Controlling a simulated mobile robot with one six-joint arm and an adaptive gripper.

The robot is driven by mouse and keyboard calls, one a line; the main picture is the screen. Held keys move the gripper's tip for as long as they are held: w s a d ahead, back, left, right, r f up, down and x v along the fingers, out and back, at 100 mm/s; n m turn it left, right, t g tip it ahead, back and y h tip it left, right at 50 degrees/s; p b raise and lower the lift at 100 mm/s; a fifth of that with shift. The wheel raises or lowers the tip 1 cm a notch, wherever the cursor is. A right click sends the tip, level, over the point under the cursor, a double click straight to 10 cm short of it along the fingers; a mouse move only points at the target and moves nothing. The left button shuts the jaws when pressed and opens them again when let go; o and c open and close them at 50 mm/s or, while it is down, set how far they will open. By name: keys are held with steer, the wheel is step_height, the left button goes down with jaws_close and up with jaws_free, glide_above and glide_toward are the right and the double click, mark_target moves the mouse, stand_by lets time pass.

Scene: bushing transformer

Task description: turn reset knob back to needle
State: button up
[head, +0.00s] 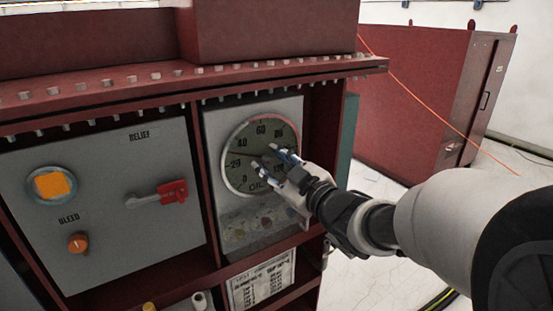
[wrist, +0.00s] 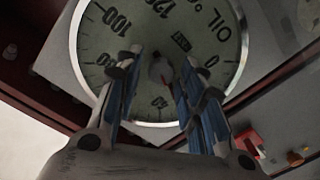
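The round oil temperature gauge (head: 248,139) has a pale dial with dark numerals and a light rim. It fills much of the wrist view (wrist: 97,45). A small grey reset knob (wrist: 159,71) sits at the dial's middle. A thin dark needle (head: 240,153) points left, between 20 and 40, in the head view. A small red mark (wrist: 222,85) shows on the dial in the wrist view. My gripper (head: 265,157) is open in front of the dial, with its blue-padded fingers (wrist: 160,68) on either side of the knob. I cannot tell whether they touch it.
Left of the gauge, a grey panel (head: 100,235) carries a red-handled relief valve (head: 172,192), an orange bleed knob (head: 78,243) and an orange window (head: 52,185). A dark red frame post (head: 326,130) stands close right of the gauge. Floor at right is mostly clear.

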steer(key=shift+o, duration=0.4)
steer(key=v, duration=1.2)
steer(key=shift+s, duration=0.1)
steer(key=s+d+m+b, duration=0.1)
steer(key=s+m+b, duration=0.3)
steer(key=m, duration=0.4)
steer(key=shift+t+h, duration=0.4)
steer(key=p+x, duration=0.2)
steer(key=x, duration=0.3)
steer(key=p+x, duration=0.3)
steer(key=x, duration=0.3)
steer(key=p+x, duration=0.3)
steer(key=x, duration=0.3)
steer(key=shift+w+d+f, duration=0.2)
steer(key=shift+f, duration=0.15)
